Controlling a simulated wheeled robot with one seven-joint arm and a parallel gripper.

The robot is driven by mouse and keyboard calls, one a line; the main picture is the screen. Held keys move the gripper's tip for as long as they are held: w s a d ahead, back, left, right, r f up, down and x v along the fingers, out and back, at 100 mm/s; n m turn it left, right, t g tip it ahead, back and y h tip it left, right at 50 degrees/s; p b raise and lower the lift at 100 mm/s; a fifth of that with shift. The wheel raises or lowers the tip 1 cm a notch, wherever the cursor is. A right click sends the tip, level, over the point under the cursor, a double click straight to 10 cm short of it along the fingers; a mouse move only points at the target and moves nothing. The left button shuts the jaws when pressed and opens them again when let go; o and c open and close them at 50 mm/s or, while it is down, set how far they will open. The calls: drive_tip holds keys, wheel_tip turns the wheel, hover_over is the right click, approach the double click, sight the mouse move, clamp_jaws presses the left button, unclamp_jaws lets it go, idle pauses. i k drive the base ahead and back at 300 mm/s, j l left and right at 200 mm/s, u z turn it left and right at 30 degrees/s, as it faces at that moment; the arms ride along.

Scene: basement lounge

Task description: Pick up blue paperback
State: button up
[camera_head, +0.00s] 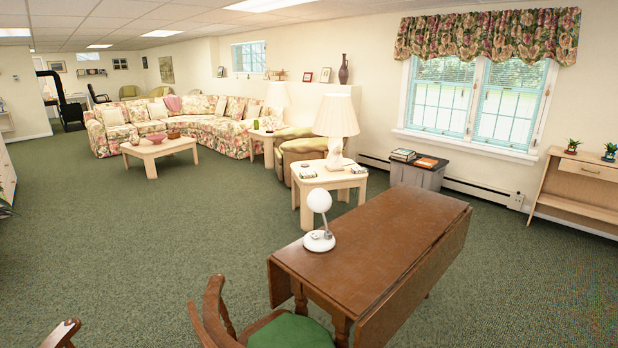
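I cannot make out a blue paperback for certain. A small stack of books (403,155) lies on the grey cabinet (416,179) under the window, too small for me to tell each cover's colour. An orange flat item (427,162) lies beside the stack on the same top. Small dark items also lie on the white side table (317,184), too small to identify. My gripper is not in view.
A brown drop-leaf table (385,250) with a white desk lamp (319,215) stands in front, and a chair with a green seat (290,333) is near it. A wooden shelf unit (585,187) stands at right. Green carpet is open at left and lower right.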

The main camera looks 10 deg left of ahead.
sight(357, 170)
drive_tip(key=i+l+z, duration=0.8)
drive_tip(key=i, duration=0.35)
drive_tip(key=i+l+z, duration=0.25)
drive_tip(key=i, duration=0.2)
drive_tip(key=i+z, duration=0.15)
drive_tip(key=i, duration=1.55)
drive_tip(key=i+u, duration=0.2)
drive_tip(key=i, duration=0.7)
drive_tip(key=i+l+u, duration=0.15)
drive_tip(key=i, duration=0.7)
drive_tip(key=i+j+u, duration=0.1)
drive_tip(key=i+u, duration=0.2)
drive_tip(key=i, duration=0.35)
drive_tip(key=i+u, duration=0.3)
drive_tip(key=i, duration=0.35)
drive_tip(key=i+l+u, duration=0.3)
drive_tip(key=i, duration=0.3)
drive_tip(key=i+j+u, duration=0.1)
drive_tip(key=i+u, duration=0.8)
drive_tip(key=i+l+u, duration=0.3)
drive_tip(key=i+u, duration=0.65)
drive_tip(key=i+l+u, duration=0.25)
drive_tip(key=i+u, duration=0.25)
drive_tip(key=i+l+u, duration=0.25)
drive_tip(key=l+u, duration=0.25)
drive_tip(key=j, duration=0.1)
